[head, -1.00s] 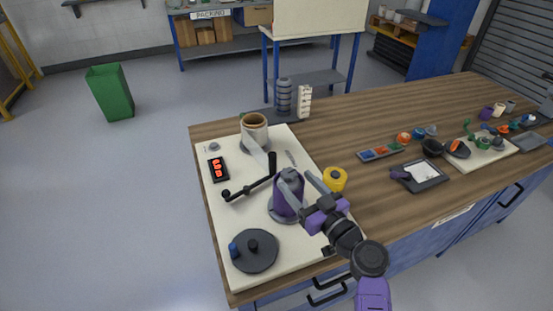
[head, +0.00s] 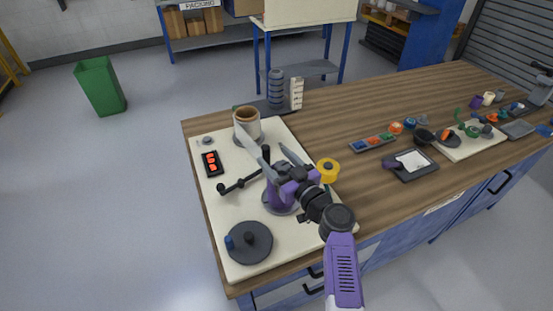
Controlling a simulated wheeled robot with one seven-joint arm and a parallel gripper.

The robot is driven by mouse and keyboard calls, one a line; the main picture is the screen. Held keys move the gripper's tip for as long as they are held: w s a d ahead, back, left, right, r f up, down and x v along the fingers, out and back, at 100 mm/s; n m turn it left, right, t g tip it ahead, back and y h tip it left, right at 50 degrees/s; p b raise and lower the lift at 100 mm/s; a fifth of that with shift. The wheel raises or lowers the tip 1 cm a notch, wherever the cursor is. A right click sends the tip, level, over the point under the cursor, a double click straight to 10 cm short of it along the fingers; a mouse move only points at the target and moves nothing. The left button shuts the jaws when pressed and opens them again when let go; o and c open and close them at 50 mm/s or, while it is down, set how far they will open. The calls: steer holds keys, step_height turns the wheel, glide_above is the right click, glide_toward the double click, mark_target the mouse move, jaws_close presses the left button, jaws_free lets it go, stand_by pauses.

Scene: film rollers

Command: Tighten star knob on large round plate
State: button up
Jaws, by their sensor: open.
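The dark round plate (head: 252,246) lies flat at the front left of the cream board and carries a black knob (head: 249,238) and a blue knob (head: 229,242). The purple roller (head: 278,197) stands on a grey round base behind it, its top hidden by my gripper. My gripper (head: 271,153) is open, its two fingers apart and pointing away to the upper left. It appears over the purple roller; its height is unclear. A black upright post (head: 265,154) of the crank-like arm (head: 239,185) shows near the fingertips. I cannot tell whether they touch.
The cream board (head: 212,222) also holds a brown-topped roll (head: 246,122) with a pale strip and a black box with red digits (head: 212,163). A yellow roll (head: 328,170) stands to the right.

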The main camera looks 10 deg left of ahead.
jaws_close()
